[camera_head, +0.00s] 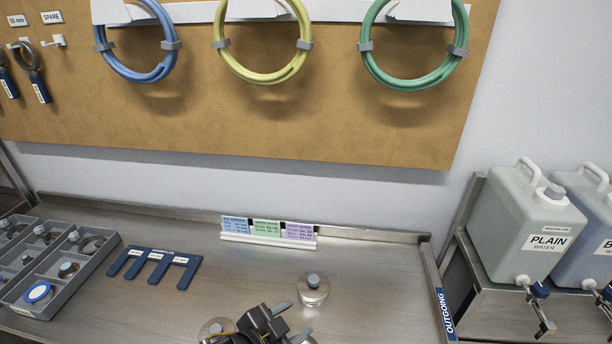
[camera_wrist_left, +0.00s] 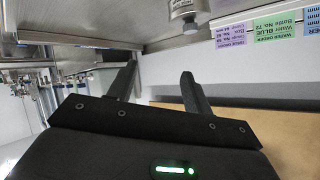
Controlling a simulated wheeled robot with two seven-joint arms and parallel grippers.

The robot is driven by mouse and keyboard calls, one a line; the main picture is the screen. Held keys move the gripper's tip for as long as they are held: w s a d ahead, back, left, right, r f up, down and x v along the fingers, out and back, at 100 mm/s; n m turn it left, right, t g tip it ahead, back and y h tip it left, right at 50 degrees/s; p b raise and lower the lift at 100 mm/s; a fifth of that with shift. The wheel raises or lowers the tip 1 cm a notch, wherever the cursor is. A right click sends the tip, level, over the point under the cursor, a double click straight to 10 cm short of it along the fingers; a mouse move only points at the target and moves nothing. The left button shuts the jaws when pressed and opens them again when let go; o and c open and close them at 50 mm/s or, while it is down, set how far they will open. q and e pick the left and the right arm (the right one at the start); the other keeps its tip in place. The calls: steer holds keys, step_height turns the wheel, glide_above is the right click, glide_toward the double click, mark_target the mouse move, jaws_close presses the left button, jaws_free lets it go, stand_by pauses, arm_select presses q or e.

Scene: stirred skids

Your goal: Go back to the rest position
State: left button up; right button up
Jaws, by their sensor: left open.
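My left gripper (camera_head: 291,321) is at the bottom middle of the head view, over the steel bench (camera_head: 369,268). Its two fingers are apart with nothing between them; in the left wrist view they also stand apart and empty (camera_wrist_left: 158,84). A small steel-topped flask (camera_head: 314,291) stands upright on the bench just right of the gripper, apart from it. Another round vessel (camera_head: 214,328) is partly hidden beside the gripper at the lower edge. My right gripper is not in view.
A card holder (camera_head: 268,239) stands at the bench's back edge. Water canisters (camera_head: 528,222) stand at right. Coloured hoses hang on the pegboard (camera_head: 330,135).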

arm_select(q)
steer(key=s+a+f+n+y, duration=0.1)
steer(key=s+a+f+n, duration=0.1)
steer(key=a, duration=0.2)
steer(key=s+a+f+n+g+y, duration=0.1)
steer(key=s+a+f+n+y, duration=0.1)
steer(key=a+f, duration=0.1)
steer(key=s+a+f+n+g+y, duration=0.1)
steer(key=s+a+f+n+y, duration=0.1)
steer(key=a, duration=0.4)
steer(key=shift+s+f+n, duration=0.3)
steer(key=shift+s+f, duration=0.1)
steer(key=shift+f, duration=0.35)
steer(key=s+a+f+n+g+y, duration=0.35)
steer(key=s+a+f, duration=0.25)
steer(key=s+a, duration=0.4)
step_height(320, 180, down, 27)
steer(key=s+d+g+b, duration=0.1)
steer(key=s+g+b, duration=0.1)
steer(key=b, duration=0.1)
steer(key=s+a+f+b, duration=0.1)
steer(key=s+a+f, duration=0.1)
steer(key=s+f, duration=1.4)
step_height(320, 180, down, 2)
steer(key=shift+s+a+f+g+h, duration=0.15)
steer(key=shift+s+a+g+h, duration=0.1)
steer(key=shift+a+g+h, duration=0.15)
